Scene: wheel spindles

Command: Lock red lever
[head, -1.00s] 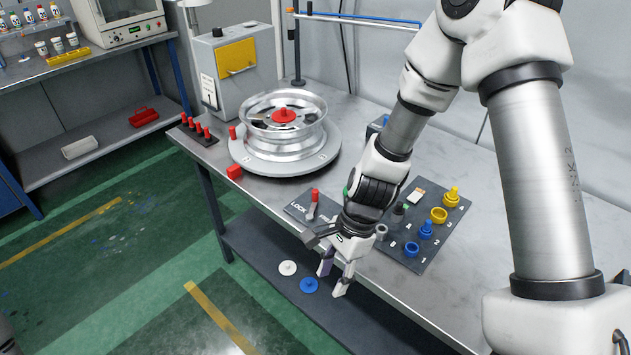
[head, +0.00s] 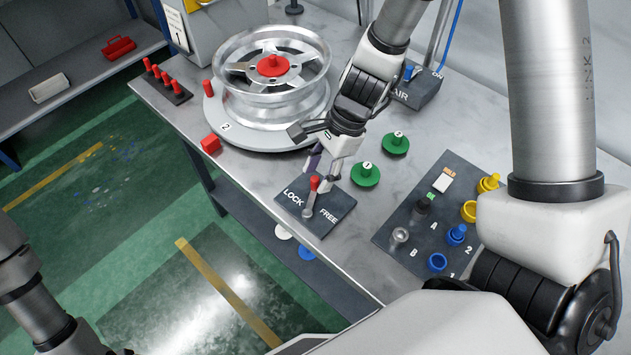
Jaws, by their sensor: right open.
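The red lever (head: 314,184) has a red grip on a metal stem. It stands up from a dark plate (head: 331,228) marked LOCK and FREE near the table's front edge. Its grip shows between the two labels; I cannot tell exactly which way it is set. My right gripper (head: 321,175) is open, pointing down just behind and above the lever's grip, one finger on each side in the picture. I cannot tell whether it touches the grip. My left arm shows at the lower left, but its gripper is not in view.
A silver wheel (head: 237,84) with a red centre sits on a round base behind the lever. A red block (head: 210,144) lies to its left. Two green knobs (head: 365,175) stand right of the gripper. A dark panel (head: 391,226) with coloured knobs lies further right.

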